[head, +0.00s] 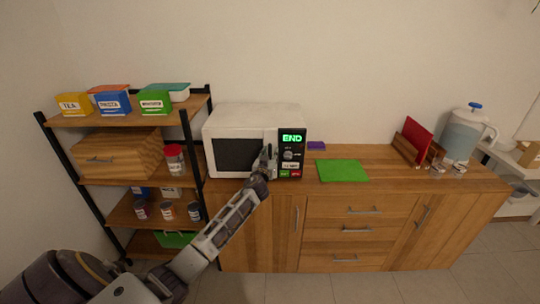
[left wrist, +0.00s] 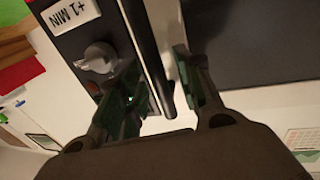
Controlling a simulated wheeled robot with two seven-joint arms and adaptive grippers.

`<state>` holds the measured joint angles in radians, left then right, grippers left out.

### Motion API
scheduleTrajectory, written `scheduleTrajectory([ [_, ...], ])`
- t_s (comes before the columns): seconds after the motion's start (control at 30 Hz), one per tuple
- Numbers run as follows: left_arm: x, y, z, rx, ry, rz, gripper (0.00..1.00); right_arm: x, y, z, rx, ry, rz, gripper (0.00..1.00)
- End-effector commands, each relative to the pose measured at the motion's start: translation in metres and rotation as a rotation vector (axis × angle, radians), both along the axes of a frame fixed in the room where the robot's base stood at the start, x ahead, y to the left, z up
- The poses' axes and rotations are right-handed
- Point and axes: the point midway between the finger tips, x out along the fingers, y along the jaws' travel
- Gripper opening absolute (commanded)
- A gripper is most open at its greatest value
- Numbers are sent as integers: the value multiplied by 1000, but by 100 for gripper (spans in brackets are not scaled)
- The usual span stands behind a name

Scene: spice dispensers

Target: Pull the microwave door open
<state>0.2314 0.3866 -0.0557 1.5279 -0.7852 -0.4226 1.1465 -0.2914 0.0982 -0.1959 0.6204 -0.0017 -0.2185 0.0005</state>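The white microwave (head: 255,115) stands on the wooden counter. Its dark-windowed door (head: 236,155) looks shut, and its control panel (head: 291,154) shows a green "END". My left gripper (head: 265,160) is at the door's right edge beside the panel. In the left wrist view the dark bar handle (left wrist: 148,50) runs between the two fingers of my left gripper (left wrist: 160,82). The fingers are apart, with a gap visible between the handle and the right-hand finger. The panel's knob (left wrist: 98,57) is close beside the left-hand finger. My right gripper is not in view.
A shelf rack (head: 120,195) with boxes, jars and cans stands left of the microwave. A green board (head: 341,170) and a purple item (head: 316,145) lie to its right. A pitcher (head: 463,133) and a red item (head: 418,136) stand at the far right. The counter's middle is mostly clear.

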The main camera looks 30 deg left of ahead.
Motion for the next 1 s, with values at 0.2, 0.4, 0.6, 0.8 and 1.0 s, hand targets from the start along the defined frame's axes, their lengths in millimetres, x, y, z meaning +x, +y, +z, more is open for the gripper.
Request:
scheduleTrajectory([
  [0.2,3,2,-1,1,1,1,35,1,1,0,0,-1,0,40],
  [0.4,3,2,0,0,1,1,35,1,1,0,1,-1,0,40],
  [0.6,3,1,0,0,1,0,12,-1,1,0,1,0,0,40],
  [0.8,3,1,0,1,1,-1,0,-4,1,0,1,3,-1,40],
  [1.0,3,0,0,2,1,-2,0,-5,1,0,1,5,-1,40],
])
